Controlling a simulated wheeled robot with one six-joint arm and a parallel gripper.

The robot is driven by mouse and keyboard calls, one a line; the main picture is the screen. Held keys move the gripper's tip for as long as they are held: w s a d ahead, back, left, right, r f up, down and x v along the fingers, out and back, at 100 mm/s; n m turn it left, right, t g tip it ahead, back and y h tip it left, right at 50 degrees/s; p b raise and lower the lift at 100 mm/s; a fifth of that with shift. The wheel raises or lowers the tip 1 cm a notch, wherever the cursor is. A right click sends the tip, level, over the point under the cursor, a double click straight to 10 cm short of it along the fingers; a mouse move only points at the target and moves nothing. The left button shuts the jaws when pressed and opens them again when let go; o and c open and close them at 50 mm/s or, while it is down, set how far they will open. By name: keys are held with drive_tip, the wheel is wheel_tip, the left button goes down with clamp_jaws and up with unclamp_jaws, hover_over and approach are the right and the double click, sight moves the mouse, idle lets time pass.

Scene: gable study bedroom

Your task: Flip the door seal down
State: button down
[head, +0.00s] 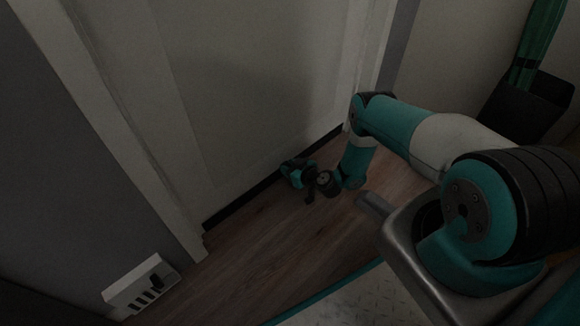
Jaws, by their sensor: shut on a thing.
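The door seal (243,202) is a black strip along the bottom edge of the pale door (240,90), close above the wooden floor. My gripper (290,168), teal and black, is low at the door's foot, up against the middle of the strip. It is shut on the seal; its fingertips are small and dark here, and the gripper hides the stretch of seal that it holds. I cannot tell how far the strip is tilted.
A white box with several dark slots (128,292) stands by the wall at lower left. The pale door frame (150,150) rises left of the door. A black bin-like thing (530,108) and green cloth (540,40) are at upper right. Floor (255,240) before the door is clear.

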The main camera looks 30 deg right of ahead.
drive_tip(key=c, duration=0.8)
unclamp_jaws()
drive_tip(key=shift+s+f, duration=0.15)
drive_tip(key=shift+f, duration=0.05)
drive_tip(key=shift+o, duration=0.2)
drive_tip(key=p+v, duration=1.1)
drive_tip(key=v, duration=0.6)
drive_tip(key=shift+s, duration=0.2)
drive_tip(key=shift+w+d+r, duration=0.1)
drive_tip(key=shift+r, duration=0.1)
